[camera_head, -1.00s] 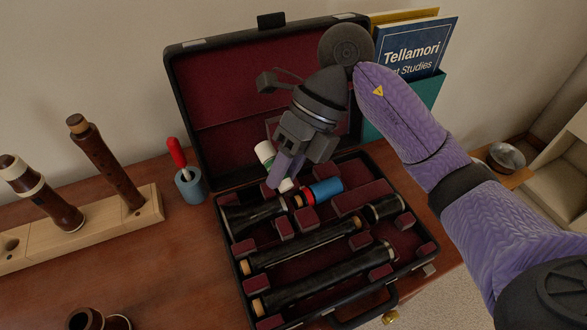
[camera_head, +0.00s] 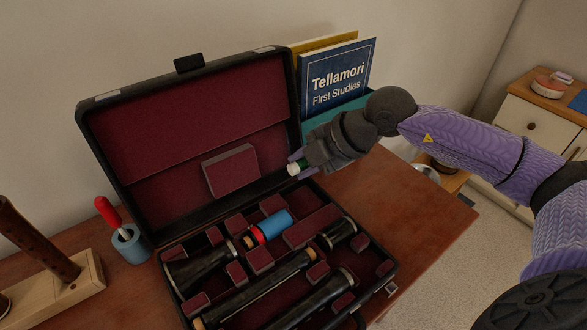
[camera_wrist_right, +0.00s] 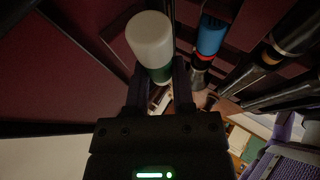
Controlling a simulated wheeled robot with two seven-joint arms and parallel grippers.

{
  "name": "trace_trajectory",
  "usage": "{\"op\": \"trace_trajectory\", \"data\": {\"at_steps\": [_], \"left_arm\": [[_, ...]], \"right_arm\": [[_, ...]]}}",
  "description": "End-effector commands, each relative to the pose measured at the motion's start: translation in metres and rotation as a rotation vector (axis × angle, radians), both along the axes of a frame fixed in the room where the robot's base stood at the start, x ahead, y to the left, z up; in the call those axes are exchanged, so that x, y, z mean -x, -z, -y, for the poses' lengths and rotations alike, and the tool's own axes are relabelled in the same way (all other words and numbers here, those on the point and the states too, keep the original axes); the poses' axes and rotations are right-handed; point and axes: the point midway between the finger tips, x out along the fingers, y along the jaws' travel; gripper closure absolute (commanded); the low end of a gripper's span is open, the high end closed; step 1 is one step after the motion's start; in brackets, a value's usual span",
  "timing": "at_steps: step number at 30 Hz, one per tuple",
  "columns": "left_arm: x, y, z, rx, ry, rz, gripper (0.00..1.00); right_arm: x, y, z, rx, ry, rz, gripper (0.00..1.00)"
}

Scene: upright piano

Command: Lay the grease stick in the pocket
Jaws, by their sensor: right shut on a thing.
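The grease stick is a short tube with a white end and a green band. My right gripper (camera_head: 297,165) is shut on the grease stick (camera_head: 293,169), holding it above the back right part of the open case, near the lid's right edge. In the right wrist view the stick (camera_wrist_right: 149,38) sits between the fingers, its white end pointing away from the gripper. The open black case has a maroon lid lining (camera_head: 190,110) and maroon padded blocks dividing its tray. I cannot tell which gap is the pocket. My left gripper is not in view.
A blue and red cylinder (camera_head: 268,227) and several dark instrument joints (camera_head: 257,290) lie in the case. Books (camera_head: 337,78) stand behind it. A red-handled tool (camera_head: 108,213) stands in a blue holder at left, beside a wooden peg stand (camera_head: 60,290). The table right of the case is clear.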

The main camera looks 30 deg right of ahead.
Motion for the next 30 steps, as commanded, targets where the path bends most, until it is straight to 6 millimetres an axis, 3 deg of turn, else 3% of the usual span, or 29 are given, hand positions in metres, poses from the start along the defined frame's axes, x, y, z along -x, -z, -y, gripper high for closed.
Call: {"op": "trace_trajectory", "data": {"at_steps": [9,21,30], "left_arm": [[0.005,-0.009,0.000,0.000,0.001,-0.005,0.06],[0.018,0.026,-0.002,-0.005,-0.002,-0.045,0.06],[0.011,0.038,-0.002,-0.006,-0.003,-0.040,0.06]], "right_arm": [[0.001,-0.004,-0.001,-0.003,-0.004,-0.004,1.00],[0.001,0.057,-0.001,-0.003,-0.006,-0.010,1.00],[0.001,0.086,-0.001,-0.003,-0.006,-0.008,1.00]]}}
